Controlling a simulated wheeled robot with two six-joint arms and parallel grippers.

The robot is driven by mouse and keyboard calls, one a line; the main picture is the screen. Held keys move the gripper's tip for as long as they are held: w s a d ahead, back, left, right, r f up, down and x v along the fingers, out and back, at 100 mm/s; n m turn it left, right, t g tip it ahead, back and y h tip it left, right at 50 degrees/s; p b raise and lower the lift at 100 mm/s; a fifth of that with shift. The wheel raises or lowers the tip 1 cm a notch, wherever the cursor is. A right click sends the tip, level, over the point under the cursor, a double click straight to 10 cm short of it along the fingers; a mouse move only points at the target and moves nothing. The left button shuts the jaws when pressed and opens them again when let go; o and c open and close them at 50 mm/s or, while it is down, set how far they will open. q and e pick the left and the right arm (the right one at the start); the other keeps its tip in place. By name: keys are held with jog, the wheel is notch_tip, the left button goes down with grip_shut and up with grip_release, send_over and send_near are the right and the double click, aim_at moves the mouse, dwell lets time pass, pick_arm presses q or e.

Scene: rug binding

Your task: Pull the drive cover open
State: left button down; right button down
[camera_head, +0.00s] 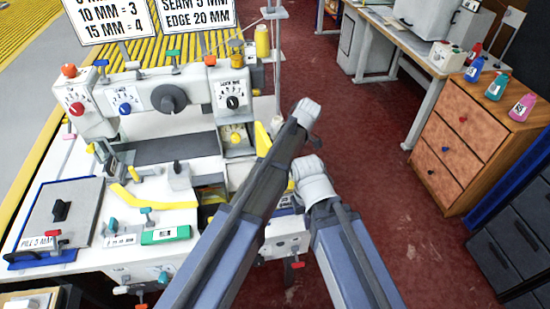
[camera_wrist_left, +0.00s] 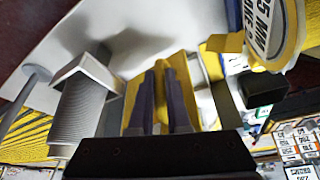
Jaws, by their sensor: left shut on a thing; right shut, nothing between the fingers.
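In the left wrist view my left gripper (camera_wrist_left: 160,105) is shut on an upright yellow piece (camera_wrist_left: 166,72), which looks like part of the drive cover. A yellow panel edge (camera_wrist_left: 211,75) stands just to the right of the fingers. In the head view a yellow upright plate (camera_head: 262,139) shows at the right end of the binding machine (camera_head: 170,97), beside my left arm. That arm hides the left fingers there. My right arm is folded beside it at the machine's right side, and its gripper is shut and empty. How far the cover is open cannot be told.
A wooden drawer cabinet (camera_head: 462,146) with bottles stands at the right. Red floor (camera_head: 400,235) is clear between machine and cabinet.

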pick_arm(q)
jog(key=shift+w, duration=0.15)
dwell(0.3)
jog(key=c, duration=0.9)
grip_release()
